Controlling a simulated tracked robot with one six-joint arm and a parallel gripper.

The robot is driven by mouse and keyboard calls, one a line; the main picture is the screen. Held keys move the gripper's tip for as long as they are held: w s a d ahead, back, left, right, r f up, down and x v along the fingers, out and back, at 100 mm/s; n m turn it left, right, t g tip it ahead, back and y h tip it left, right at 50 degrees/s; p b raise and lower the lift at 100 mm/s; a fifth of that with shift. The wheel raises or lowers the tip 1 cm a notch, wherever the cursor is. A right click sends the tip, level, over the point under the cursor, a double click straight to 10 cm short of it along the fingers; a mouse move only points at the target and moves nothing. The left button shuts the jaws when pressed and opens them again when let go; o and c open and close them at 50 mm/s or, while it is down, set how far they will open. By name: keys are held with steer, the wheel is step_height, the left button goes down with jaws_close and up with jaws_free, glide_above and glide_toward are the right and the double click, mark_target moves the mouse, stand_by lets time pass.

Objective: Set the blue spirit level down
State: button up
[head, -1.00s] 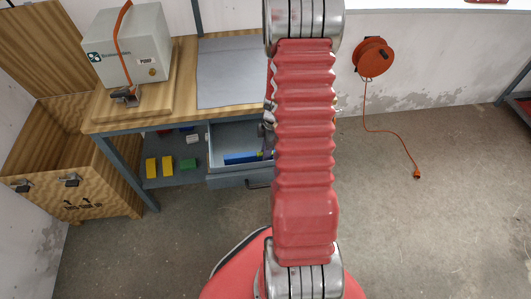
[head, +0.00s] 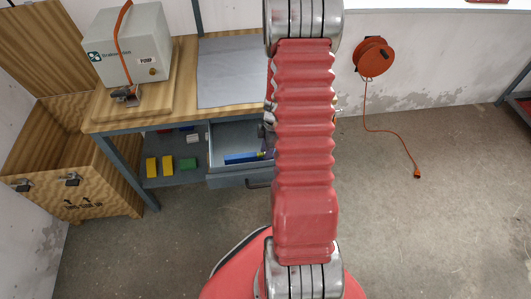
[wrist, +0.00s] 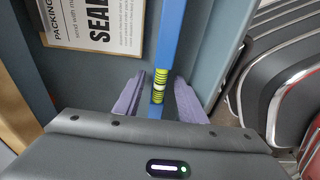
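The blue spirit level (wrist: 170,35) with its yellow-green vial (wrist: 159,86) runs lengthwise up the middle of the wrist view, inside an open drawer. In the head view the blue spirit level (head: 242,158) shows as a blue bar in the drawer (head: 226,137), partly hidden behind my arm. My gripper (wrist: 159,82) is open, with its two purple fingers on either side of the level and a gap on each side. The level seems to rest on the drawer floor, but exact contact is hard to tell. In the head view my arm mostly hides the gripper.
A printed packing card (wrist: 103,22) lies beside the level. The drawer sits under a workbench (head: 185,65) with a grey mat (head: 228,75) and a pump box (head: 128,45). Yellow and green blocks (head: 167,165) lie on the lower shelf. An open wooden crate (head: 95,190) stands left.

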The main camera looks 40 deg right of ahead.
step_height(320, 180, up, 12)
steer(key=s+d, duration=0.1)
steer(key=shift+d, duration=0.25)
stand_by(0.4)
stand_by(0.6)
steer(key=a+r+m+t+h, duration=0.15)
steer(key=a+r+m, duration=0.35)
steer(key=a+r, duration=1.1)
steer(key=s+a+r+m+t, duration=0.3)
steer(key=s+a+r+m, duration=0.3)
steer(key=a, duration=0.7)
steer(key=s+r, duration=0.2)
steer(key=s, duration=0.1)
steer(key=shift+r, duration=0.2)
